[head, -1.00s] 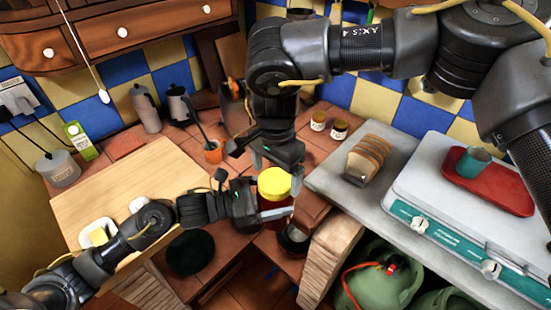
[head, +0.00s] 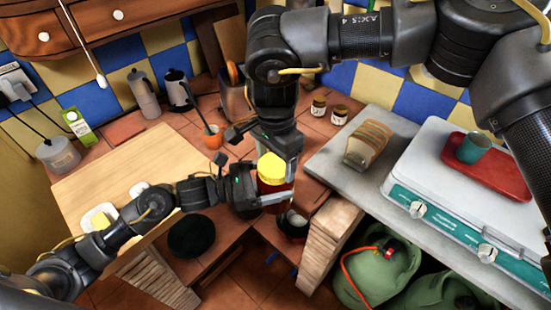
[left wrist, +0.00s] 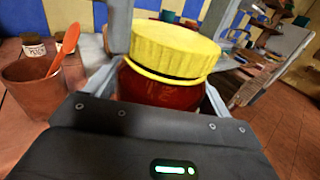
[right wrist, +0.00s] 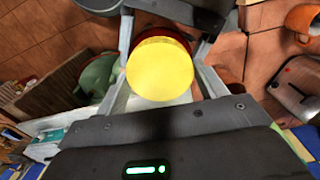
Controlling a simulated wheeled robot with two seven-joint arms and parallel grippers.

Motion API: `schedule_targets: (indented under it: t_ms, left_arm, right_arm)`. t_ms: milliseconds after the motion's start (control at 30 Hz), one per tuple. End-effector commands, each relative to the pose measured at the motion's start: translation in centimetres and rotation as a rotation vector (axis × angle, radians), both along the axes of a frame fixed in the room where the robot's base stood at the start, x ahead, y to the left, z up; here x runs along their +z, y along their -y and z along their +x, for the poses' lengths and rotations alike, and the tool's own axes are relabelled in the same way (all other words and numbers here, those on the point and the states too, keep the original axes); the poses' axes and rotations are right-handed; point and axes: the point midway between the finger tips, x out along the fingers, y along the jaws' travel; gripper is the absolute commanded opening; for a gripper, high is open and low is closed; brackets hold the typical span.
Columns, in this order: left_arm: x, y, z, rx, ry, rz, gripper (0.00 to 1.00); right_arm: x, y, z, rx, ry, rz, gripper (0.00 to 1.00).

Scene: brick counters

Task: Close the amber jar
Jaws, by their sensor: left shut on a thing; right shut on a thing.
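The amber jar is dark red-amber glass with a yellow lid (head: 271,167) on top. In the left wrist view the lid (left wrist: 175,48) sits slightly tilted over the jar body (left wrist: 160,92), with a dark gap under its edge. My left gripper (head: 272,196) is shut around the jar body (head: 272,186) from the side, holding it upright. My right gripper (head: 275,158) comes from above with its fingers on either side of the lid. The right wrist view looks down on the lid (right wrist: 160,69) between the right fingers. Whether the lid's threads are engaged is hidden.
A wooden board (head: 120,180) lies at left. An orange cup (head: 212,138) and two small jars (head: 318,106) stand behind. A dark round item (head: 191,236) lies in front.

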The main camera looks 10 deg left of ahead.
Motion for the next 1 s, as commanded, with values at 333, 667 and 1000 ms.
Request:
schedule_targets:
  t_ms: [333, 667, 1000]
  left_arm:
    - [0.29, 0.07, -0.02, -0.002, 0.005, -0.005, 0.18]
    - [0.29, 0.12, -0.08, -0.004, 0.005, -0.005, 0.18]
    - [0.28, 0.18, -0.18, -0.007, 0.005, -0.005, 0.18]
  right_arm:
    - [-0.05, -0.11, -0.06, -0.834, 0.0, 0.002, 0.43]
    - [-0.02, -0.16, -0.02, -1.684, 0.004, 0.001, 0.43]
    - [-0.06, -0.19, 0.05, -2.432, 0.006, 0.002, 0.43]
